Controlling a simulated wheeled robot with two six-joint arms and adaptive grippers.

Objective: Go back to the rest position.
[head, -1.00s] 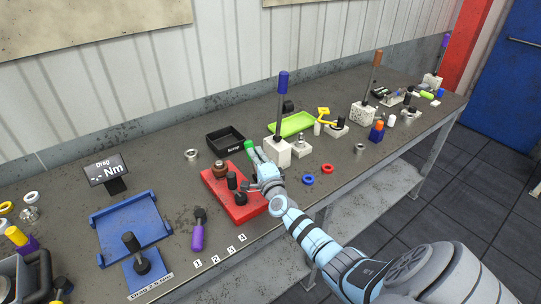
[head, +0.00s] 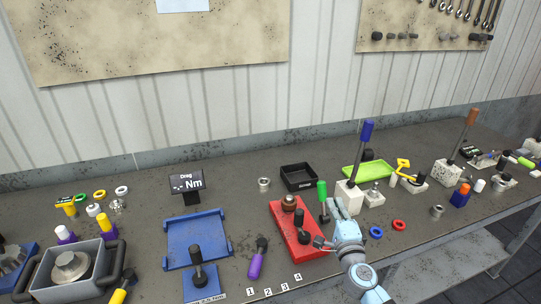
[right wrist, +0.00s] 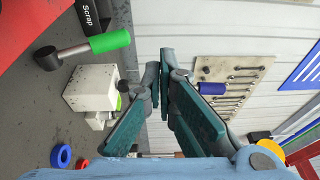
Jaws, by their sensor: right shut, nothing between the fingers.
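My right gripper (head: 338,208) is beside the red tray (head: 298,243), close to the green-handled tool (head: 322,192) and in front of the white block (head: 349,196) with a blue-handled lever. In the right wrist view its fingers (right wrist: 161,68) are closed together at the tips with nothing held. There the green-handled tool (right wrist: 108,41) and the white block (right wrist: 92,88) lie to the left, apart from the fingers. My left gripper does not show in either view.
The black Scrap bin (head: 298,177) and light green tray (head: 366,171) stand behind. Blue (head: 376,232) and red (head: 399,225) rings lie right of the gripper. A blue cradle (head: 197,241) and a display (head: 187,184) are on the left. The aisle floor at lower right is clear.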

